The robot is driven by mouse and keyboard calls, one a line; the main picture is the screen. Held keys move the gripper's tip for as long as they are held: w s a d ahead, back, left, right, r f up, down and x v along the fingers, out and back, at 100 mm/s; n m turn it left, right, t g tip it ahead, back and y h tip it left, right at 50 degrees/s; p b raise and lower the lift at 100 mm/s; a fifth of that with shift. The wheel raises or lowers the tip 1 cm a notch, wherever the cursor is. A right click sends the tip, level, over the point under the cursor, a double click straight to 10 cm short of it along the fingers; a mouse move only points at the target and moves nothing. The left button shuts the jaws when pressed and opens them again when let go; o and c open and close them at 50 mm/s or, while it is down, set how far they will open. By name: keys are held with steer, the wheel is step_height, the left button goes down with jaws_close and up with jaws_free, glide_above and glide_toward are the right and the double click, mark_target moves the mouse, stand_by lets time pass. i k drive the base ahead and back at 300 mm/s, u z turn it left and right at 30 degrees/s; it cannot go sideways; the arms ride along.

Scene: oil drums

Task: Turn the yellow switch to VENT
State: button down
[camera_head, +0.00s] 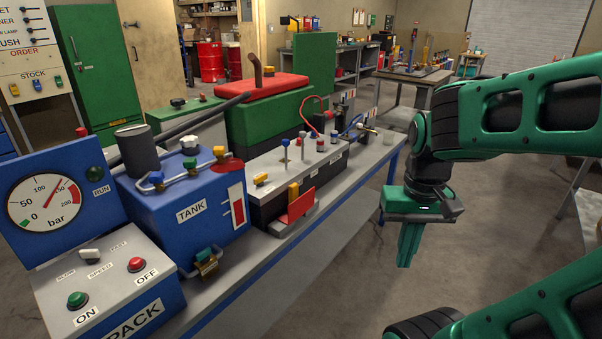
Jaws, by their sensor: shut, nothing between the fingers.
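A small yellow switch (261,178) sits on top of the grey and black box (282,172) right of the blue tank. Its white marking is too small to read, and I see no readable VENT label. Other yellow parts also show: a yellow knob (219,150) on the tank's pipe and a yellow switch (14,89) on the STOCK board. I cannot tell for sure which is the task's switch. My green gripper (407,258) points down, shut and empty, over the floor right of the bench, apart from all of these.
The blue TANK (180,208) and the PACK box (110,285) with ON and OFF buttons stand on the long bench (262,245). A pressure gauge (45,204) is at left. A red block (301,205) juts from the box front. Floor right of the bench is clear.

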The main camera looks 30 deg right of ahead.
mark_target(258, 182)
steer(key=z, duration=0.1)
steer(key=k, duration=0.55)
steer(key=u, duration=0.45)
steer(key=i, duration=1.4)
steer(key=z, duration=0.2)
